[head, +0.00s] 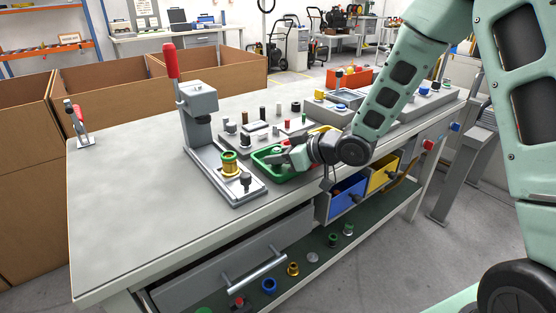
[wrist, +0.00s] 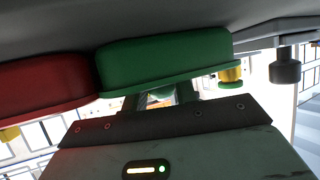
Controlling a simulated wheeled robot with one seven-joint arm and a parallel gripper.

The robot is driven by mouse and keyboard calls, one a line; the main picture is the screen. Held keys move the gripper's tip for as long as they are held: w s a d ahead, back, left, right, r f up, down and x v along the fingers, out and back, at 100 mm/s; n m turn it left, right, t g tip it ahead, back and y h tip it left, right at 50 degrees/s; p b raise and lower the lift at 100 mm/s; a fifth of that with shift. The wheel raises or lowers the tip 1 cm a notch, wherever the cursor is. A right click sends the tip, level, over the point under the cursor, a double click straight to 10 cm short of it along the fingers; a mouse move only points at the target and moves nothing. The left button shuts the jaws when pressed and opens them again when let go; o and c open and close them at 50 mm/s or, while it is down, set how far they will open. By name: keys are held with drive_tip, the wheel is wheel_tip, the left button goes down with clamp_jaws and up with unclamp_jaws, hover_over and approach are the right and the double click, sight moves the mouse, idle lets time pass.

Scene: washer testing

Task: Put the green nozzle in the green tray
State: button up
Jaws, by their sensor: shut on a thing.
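The green tray (head: 259,165) sits on the table right of the press fixture. It is large in the wrist view (wrist: 165,60), which is turned upside down. My gripper (head: 283,156) reaches in low over the tray from the right. In the wrist view its fingers (wrist: 166,97) pass just over the tray's rim. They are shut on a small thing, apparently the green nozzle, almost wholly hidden. I cannot tell whether it touches the tray floor. A gold piece with a green top (head: 229,165) stands on the fixture.
The press fixture (head: 200,105) with a red handle stands left of the tray. A red tray (wrist: 45,85) adjoins the green one. A grey block with several small parts (head: 262,128) lies behind. Blue (head: 345,197) and yellow (head: 383,175) bins hang below.

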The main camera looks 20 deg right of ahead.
drive_tip(key=shift+f, duration=0.3)
drive_tip(key=o, duration=0.7)
drive_tip(key=shift+s+d+r, duration=0.1)
drive_tip(key=shift+r, duration=0.15)
drive_tip(key=p+v, duration=0.2)
drive_tip(key=v, duration=1)
drive_tip(key=s+a+f+g+h, duration=0.1)
drive_tip(key=s+a+g+h, duration=0.2)
drive_tip(key=s+a+h, duration=0.3)
drive_tip(key=s+a+r+g, duration=0.1)
drive_tip(key=s+a+g, duration=0.2)
drive_tip(key=s, duration=0.7)
drive_tip(key=s+a+g+h, duration=0.1)
drive_tip(key=s+a+g, duration=0.2)
drive_tip(key=s, duration=0.6)
drive_tip(key=shift+s+a+r+g+h, duration=0.3)
drive_tip(key=shift+s+a+r+g, duration=0.1)
drive_tip(key=shift+a, duration=0.15)
